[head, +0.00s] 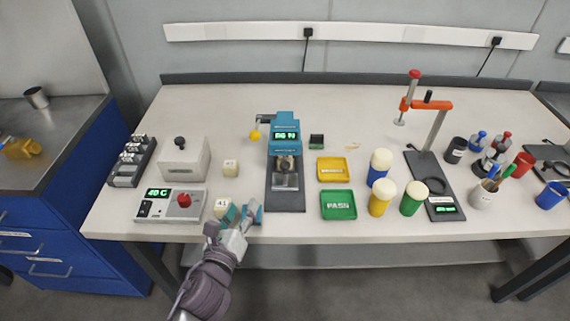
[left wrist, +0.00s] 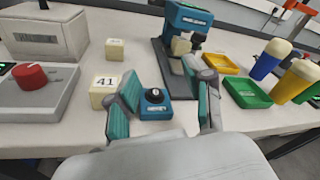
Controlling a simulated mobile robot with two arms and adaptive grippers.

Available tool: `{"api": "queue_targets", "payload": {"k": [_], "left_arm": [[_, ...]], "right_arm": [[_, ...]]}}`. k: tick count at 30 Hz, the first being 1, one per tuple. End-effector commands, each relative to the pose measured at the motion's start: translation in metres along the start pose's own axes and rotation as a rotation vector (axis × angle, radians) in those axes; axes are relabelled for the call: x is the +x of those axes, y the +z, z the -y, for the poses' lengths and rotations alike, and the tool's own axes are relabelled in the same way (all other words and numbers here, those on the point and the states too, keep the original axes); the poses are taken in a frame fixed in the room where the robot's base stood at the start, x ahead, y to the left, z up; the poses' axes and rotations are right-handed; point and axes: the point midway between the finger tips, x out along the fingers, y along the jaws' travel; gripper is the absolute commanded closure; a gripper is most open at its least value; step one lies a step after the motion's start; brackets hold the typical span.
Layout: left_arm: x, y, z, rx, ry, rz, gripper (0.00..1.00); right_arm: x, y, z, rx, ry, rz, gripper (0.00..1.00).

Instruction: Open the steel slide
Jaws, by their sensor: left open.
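A blue press with a green display (head: 286,133) stands on a dark base plate (head: 286,203) in the middle of the bench. A steel-coloured part (head: 286,181) sits low at its front; I cannot tell whether this is the steel slide or how far it is open. The press also shows in the left wrist view (left wrist: 188,18). My left gripper (head: 242,214) is open and empty at the bench's front edge, left of and nearer than the press. In the left wrist view, a small blue box with a black knob (left wrist: 155,105) shows between its fingers. My right gripper is out of view.
A cube marked 41 (left wrist: 104,92) is close left of my left gripper. A grey device with a red knob (head: 170,204) and a pale box with a black knob (head: 184,161) stand further left. Yellow (head: 332,169) and green (head: 338,205) trays lie right of the press.

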Motion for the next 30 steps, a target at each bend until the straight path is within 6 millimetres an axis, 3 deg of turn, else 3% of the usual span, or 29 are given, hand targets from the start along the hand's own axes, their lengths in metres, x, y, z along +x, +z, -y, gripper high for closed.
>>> {"api": "queue_targets", "payload": {"k": [6, 9, 16, 30], "left_arm": [[0.010, -0.006, 0.035, 0.383, -0.168, 0.051, 0.49], [0.013, -0.009, 0.044, 0.484, -0.211, 0.070, 0.49], [0.036, -0.007, 0.053, 0.507, -0.220, 0.076, 0.49], [0.127, -0.007, 0.073, 0.502, -0.218, 0.073, 0.49]], "right_arm": [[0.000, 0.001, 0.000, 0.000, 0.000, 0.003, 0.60], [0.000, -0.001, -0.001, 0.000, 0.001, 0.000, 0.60], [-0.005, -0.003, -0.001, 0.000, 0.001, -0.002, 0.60], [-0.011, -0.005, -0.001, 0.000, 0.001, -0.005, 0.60]]}}
